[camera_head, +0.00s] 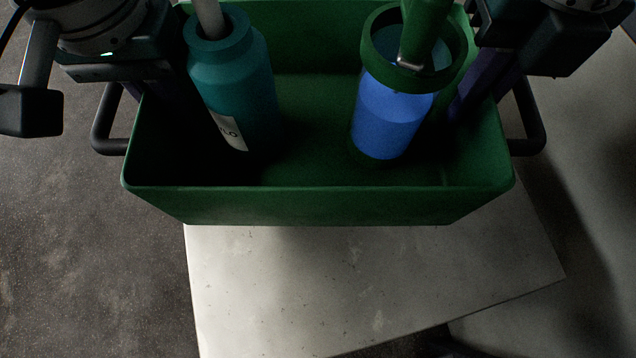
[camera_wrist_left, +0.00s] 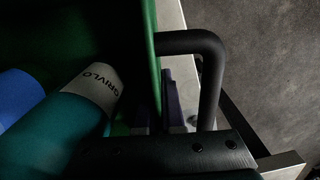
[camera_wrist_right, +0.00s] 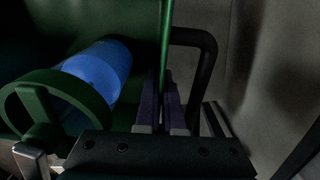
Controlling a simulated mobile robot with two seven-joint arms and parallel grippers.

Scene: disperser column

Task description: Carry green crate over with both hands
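The green crate (camera_head: 320,205) fills the upper middle of the head view, upright, with a black handle at each end. It holds a teal bottle (camera_head: 233,85) labelled in the left wrist view and a blue bottle (camera_head: 392,112) with a green collar and loop. My left gripper (camera_wrist_left: 157,112) has one purple finger on each side of the crate's end wall, beside the left handle (camera_wrist_left: 207,75), and is shut on that wall. My right gripper (camera_wrist_right: 162,105) is likewise shut on the opposite end wall, beside the right handle (camera_wrist_right: 207,75). The crate's underside is hidden.
A pale, scuffed tabletop (camera_head: 350,290) shows below the crate, its front part bare. A dark speckled floor (camera_head: 90,250) lies to the left. A grey surface (camera_head: 590,160) is at the right. Whether the crate touches the tabletop cannot be told.

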